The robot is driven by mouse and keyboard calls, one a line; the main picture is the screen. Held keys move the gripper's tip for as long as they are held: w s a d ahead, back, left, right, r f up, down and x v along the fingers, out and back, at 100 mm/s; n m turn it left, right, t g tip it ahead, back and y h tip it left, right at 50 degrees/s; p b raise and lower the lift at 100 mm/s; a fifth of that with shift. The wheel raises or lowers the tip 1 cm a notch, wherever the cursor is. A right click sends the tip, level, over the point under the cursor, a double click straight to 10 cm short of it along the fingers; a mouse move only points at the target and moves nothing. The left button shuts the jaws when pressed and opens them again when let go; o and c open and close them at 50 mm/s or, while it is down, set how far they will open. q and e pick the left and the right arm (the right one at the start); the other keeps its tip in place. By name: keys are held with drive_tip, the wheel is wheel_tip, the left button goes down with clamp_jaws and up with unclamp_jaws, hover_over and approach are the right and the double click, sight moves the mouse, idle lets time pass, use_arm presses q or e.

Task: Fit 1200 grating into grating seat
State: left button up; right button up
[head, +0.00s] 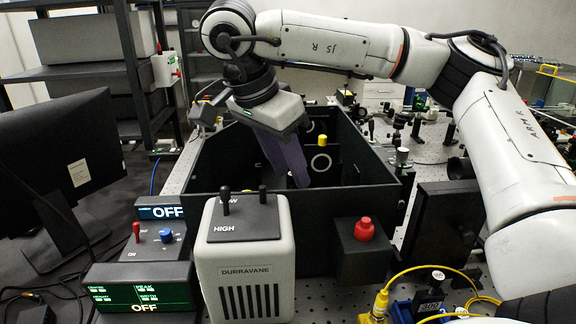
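My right gripper (290,172) hangs from the arm that comes in from the right, over the open dark box (230,173). A dark purple slab-like part reaches down from its grey hand into the box. I cannot tell whether that part is a finger or a held piece, or whether the gripper is open or shut. No label reading 1200 is visible, and I cannot make out the grating seat. A dark block labelled 300 (432,304) stands at the lower right. My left gripper is not in view.
A grey DURRAVANE unit (243,262) with two black levers stands before the box. A red knob (364,229) tops a black block beside it. OFF displays (146,300), a monitor (62,165) and a yellow cable (400,272) lie around. Optics posts crowd the bench behind.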

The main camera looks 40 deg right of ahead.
drive_tip(key=p+v, duration=0.3)
drive_tip(key=v, duration=0.7)
drive_tip(key=shift+r, duration=0.15)
idle(0.4)
